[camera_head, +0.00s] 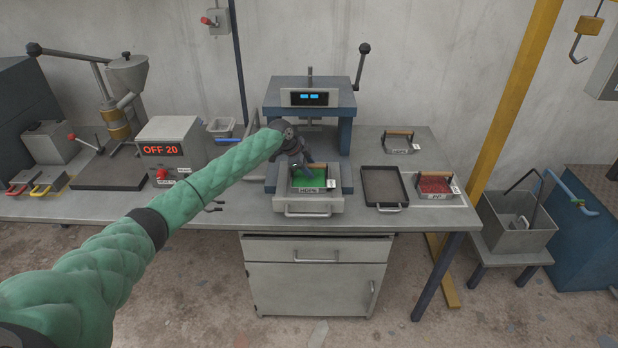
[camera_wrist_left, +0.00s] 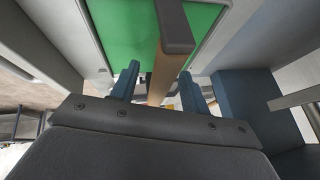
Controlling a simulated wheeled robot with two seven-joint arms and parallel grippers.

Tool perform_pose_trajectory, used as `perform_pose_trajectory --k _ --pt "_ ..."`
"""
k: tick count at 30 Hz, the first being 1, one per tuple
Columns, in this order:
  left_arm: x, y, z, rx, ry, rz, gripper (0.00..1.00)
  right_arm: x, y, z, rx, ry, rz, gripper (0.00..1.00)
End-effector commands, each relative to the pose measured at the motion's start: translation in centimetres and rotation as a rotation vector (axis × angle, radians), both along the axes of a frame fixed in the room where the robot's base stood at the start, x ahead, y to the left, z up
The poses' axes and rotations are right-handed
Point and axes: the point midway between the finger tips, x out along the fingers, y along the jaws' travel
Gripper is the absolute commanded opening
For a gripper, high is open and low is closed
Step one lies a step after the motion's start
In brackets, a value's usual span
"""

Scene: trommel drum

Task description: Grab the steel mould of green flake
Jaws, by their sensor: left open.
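The steel mould of green flake (camera_head: 309,190) sits on the pulled-out tray of the press, with a label that seems to read HDPE. Its wooden handle runs along the back side. My left gripper (camera_head: 303,164) is right at this handle. In the left wrist view my left gripper (camera_wrist_left: 160,88) is open, with one finger on each side of the wooden handle (camera_wrist_left: 160,75); the green flake (camera_wrist_left: 122,28) fills the view beyond. I cannot tell whether the fingers touch the handle. My right gripper is not in view.
The blue press (camera_head: 310,98) stands just behind the mould. To the right are an empty dark tray (camera_head: 384,187), a mould of red flake (camera_head: 434,186) and a grey mould (camera_head: 400,143). A control box (camera_head: 172,140) reading OFF 20 stands left.

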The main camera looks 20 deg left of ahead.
Motion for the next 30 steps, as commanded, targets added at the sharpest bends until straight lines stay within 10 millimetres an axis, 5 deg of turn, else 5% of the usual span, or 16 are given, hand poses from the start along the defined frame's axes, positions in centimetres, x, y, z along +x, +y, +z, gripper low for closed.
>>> perform_pose_trajectory --k 16,23,30 --pt "-0.01 -0.01 -0.36 0.0 0.0 0.0 0.46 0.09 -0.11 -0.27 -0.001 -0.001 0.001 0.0" --pt "-0.01 -0.02 -0.36 0.0 0.0 0.0 0.03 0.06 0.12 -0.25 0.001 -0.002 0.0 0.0" --pt "0.03 -0.02 -0.22 -0.001 -0.001 0.0 0.0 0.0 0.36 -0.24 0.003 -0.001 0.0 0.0"
